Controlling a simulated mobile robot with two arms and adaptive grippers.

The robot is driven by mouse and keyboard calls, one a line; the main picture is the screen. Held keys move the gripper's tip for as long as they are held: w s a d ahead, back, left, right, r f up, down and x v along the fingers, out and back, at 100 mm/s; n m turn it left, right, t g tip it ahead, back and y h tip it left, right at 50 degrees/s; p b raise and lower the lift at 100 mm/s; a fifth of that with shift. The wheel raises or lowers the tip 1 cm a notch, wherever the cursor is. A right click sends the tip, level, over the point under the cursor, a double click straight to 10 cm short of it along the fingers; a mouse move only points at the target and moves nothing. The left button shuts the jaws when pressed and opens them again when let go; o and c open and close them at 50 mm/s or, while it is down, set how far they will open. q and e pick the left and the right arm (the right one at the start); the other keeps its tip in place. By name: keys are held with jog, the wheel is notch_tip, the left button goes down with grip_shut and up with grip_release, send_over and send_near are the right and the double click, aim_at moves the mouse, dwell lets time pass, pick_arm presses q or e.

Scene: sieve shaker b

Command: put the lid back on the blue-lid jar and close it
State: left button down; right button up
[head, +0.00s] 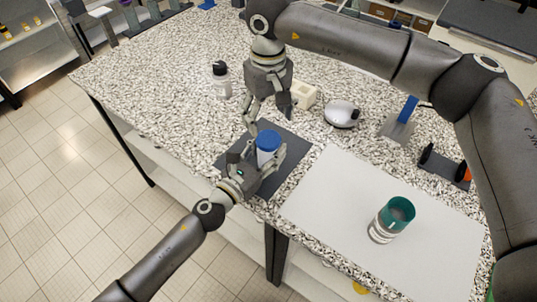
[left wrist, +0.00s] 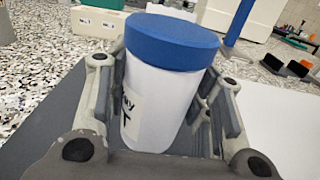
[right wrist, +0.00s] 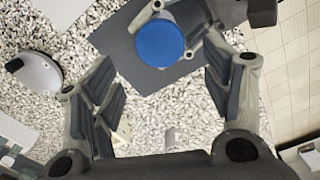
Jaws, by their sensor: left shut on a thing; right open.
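The white jar (head: 263,158) stands upright on a dark grey mat (head: 290,160). Its blue lid (head: 268,140) sits level on its top; whether it is screwed tight cannot be told. In the left wrist view the jar body (left wrist: 155,105) bears a partly hidden label, with the lid (left wrist: 170,42) above it. My left gripper (head: 257,163) is shut on the jar body from the sides, below the lid. My right gripper (head: 268,113) is open and empty, pointing down above and behind the jar. In the right wrist view the lid (right wrist: 160,40) lies beyond the open fingers, untouched by them.
A white bottle with a dark cap (head: 221,82), a cream block (head: 304,95) and a round white device (head: 341,114) stand behind the mat. A blue-posted stand (head: 398,127) is to the right. A teal-topped clear jar (head: 388,224) stands on a pale board (head: 330,210), mostly bare.

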aim_at(268, 138)
jog(key=shift+r, duration=0.35)
jog(key=shift+f, duration=0.15)
jog(key=shift+f, duration=3.9)
jog(key=shift+c, duration=0.4)
jog(key=c, duration=1)
jog(key=o, duration=1.1)
jog(key=shift+o, duration=0.2)
jog(key=shift+r, duration=0.15)
